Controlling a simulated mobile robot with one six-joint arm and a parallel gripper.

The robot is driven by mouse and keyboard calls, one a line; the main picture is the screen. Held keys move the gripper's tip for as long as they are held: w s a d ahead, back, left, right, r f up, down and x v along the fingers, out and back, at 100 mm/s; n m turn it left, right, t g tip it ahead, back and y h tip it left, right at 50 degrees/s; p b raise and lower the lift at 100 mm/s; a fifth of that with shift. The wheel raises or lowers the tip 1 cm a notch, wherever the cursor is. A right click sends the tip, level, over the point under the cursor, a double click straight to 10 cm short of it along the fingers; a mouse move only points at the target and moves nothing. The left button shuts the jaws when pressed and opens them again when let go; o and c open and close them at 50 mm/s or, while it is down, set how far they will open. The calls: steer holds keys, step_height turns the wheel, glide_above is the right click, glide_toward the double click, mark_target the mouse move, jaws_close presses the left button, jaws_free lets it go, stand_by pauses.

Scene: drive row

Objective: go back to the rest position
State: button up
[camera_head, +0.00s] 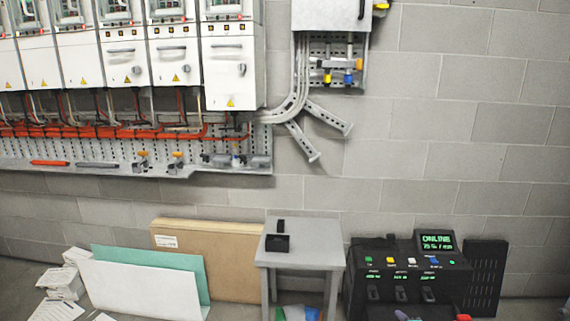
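My gripper is not in view, and no part of my arm shows clearly. The task names no other object. A row of white drive cabinets (227,68) hangs on the block wall at the upper left, doors closed. A small grey stool (315,256) stands on the floor below, with a small black object (278,241) on its top.
A black console (408,268) with a lit "ONLINE" screen (437,241) stands right of the stool. Cardboard (225,255), teal and white panels (135,285) lean at left beside paper stacks (62,283). A perforated tray (120,160) runs below the cabinets. The upper right wall is bare.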

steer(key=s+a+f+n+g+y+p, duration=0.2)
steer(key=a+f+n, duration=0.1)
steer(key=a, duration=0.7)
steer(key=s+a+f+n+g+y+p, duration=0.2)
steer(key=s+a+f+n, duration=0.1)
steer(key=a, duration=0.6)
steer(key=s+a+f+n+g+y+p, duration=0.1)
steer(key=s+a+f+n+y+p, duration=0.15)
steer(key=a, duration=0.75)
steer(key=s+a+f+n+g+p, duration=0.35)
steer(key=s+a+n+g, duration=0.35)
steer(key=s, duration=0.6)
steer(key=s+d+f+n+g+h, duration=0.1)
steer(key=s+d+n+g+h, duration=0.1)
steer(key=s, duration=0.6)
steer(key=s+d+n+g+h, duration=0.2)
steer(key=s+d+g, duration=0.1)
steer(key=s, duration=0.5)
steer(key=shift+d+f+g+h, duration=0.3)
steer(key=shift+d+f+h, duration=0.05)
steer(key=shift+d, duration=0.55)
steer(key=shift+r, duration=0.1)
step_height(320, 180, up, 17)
steer(key=p, duration=1.6)
steer(key=shift+p, duration=0.4)
